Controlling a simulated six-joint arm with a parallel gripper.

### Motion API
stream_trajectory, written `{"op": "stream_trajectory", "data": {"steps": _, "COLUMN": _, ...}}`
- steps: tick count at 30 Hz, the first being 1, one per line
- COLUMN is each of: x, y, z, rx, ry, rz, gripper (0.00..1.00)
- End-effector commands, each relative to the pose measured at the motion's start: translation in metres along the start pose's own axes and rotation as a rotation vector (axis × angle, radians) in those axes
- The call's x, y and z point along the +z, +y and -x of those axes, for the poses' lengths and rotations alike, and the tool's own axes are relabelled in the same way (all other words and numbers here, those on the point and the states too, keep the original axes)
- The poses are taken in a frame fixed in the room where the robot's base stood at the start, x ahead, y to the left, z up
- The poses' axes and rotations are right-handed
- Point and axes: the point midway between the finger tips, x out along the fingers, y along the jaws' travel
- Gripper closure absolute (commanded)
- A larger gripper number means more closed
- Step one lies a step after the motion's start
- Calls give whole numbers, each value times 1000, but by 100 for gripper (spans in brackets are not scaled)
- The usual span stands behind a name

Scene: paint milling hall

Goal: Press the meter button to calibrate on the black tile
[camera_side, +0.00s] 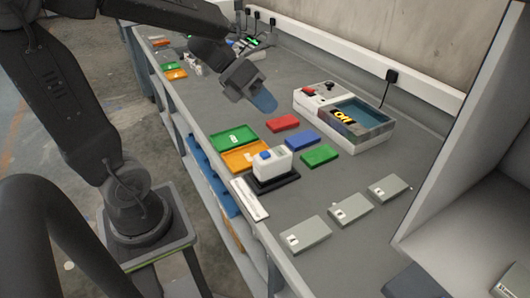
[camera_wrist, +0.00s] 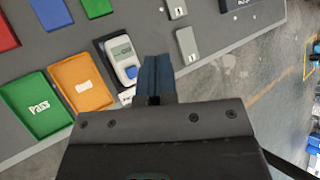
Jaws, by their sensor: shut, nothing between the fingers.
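The white meter (camera_side: 272,162) stands on the black tile (camera_side: 277,185) near the bench's front edge. Its blue button (camera_side: 265,155) is on top. In the wrist view the meter (camera_wrist: 122,52) shows a grey display, with the blue button (camera_wrist: 131,72) at its near end and the black tile (camera_wrist: 101,47) around it. My gripper (camera_side: 265,104) is shut and empty, with blue fingers. It is in the air above the bench, behind the meter in the side view and apart from it. In the wrist view the fingertips (camera_wrist: 156,60) appear just right of the meter.
A green Pass tray (camera_side: 252,137) and an orange tray (camera_side: 231,161) lie left of the meter. Red (camera_side: 283,123), blue (camera_side: 302,141) and green (camera_side: 320,155) plates lie behind it. Grey panels (camera_side: 350,210) lie to the right. A white machine (camera_side: 375,138) stands at the back.

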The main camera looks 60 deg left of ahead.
Motion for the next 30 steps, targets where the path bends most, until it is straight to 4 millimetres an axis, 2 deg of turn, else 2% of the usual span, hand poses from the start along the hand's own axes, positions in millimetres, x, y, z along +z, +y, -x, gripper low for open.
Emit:
{"op": "stream_trajectory", "data": {"steps": 16, "x": -6, "y": 5, "z": -4, "rx": 0, "ry": 25, "rz": -13, "gripper": 100}}
{"op": "stream_trajectory", "data": {"steps": 30, "x": -37, "y": 36, "z": -44, "rx": 0, "ry": 26, "rz": -11, "gripper": 100}}
